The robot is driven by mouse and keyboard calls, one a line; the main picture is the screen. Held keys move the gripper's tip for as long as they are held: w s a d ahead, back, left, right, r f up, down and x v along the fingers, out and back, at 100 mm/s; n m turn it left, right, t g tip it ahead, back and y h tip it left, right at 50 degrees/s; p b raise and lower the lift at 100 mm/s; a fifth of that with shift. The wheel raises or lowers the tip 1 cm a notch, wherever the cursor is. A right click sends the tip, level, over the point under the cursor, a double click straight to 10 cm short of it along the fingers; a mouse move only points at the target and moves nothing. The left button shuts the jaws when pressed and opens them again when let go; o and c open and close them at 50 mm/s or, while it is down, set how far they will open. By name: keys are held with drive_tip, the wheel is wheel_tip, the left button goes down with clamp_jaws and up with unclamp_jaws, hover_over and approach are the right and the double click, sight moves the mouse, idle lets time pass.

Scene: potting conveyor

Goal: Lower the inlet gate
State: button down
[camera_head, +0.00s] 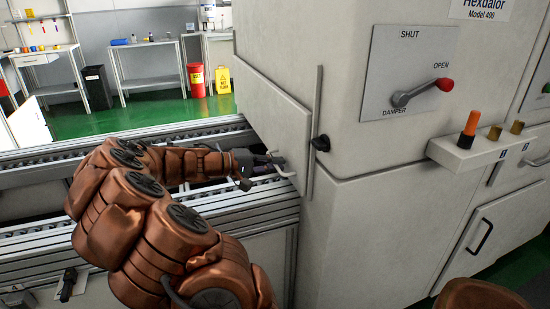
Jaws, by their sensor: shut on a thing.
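The inlet gate (268,108) is a pale flat panel on the left face of the large machine, beside a vertical metal rail (315,130). A light bar handle (287,172) sits near its lower edge. My gripper (270,160) is shut on this handle, reaching in from the left with my copper-coloured arm. The fingers hide part of the handle. The gate's lower edge is near the conveyor (120,140); I cannot tell the exact gap. A black knob (321,143) sits on the machine just right of the rail.
A damper lever (425,92) with a red end points towards OPEN. A small shelf (455,155) holds an orange-topped item (468,130) and brass-coloured pieces.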

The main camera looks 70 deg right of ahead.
sight(275, 187)
wheel_tip(275, 187, down, 5)
drive_tip(key=shift+a+r+b, duration=0.1)
drive_tip(key=shift+b, duration=0.7)
drive_tip(key=c, duration=1.3)
unclamp_jaws()
drive_tip(key=shift+w, duration=0.1)
drive_tip(key=shift+c, duration=0.2)
drive_tip(key=shift+o, duration=0.5)
drive_tip(key=shift+r, duration=0.35)
wheel_tip(275, 187, up, 11)
drive_tip(key=p, duration=0.6)
drive_tip(key=v, duration=0.8)
drive_tip(key=s+a+n+t+y+p, duration=0.2)
drive_tip(key=a+t+y+p, duration=0.1)
drive_tip(key=a, duration=0.9)
drive_tip(key=s+a+n+t+y+p, duration=0.1)
drive_tip(key=a+t+p, duration=0.3)
drive_tip(key=a, duration=0.8)
drive_tip(key=shift+s+a+r+n+y+p, duration=0.2)
drive_tip(key=shift+s+a+n+y+p, duration=0.25)
drive_tip(key=shift+y+p, duration=0.4)
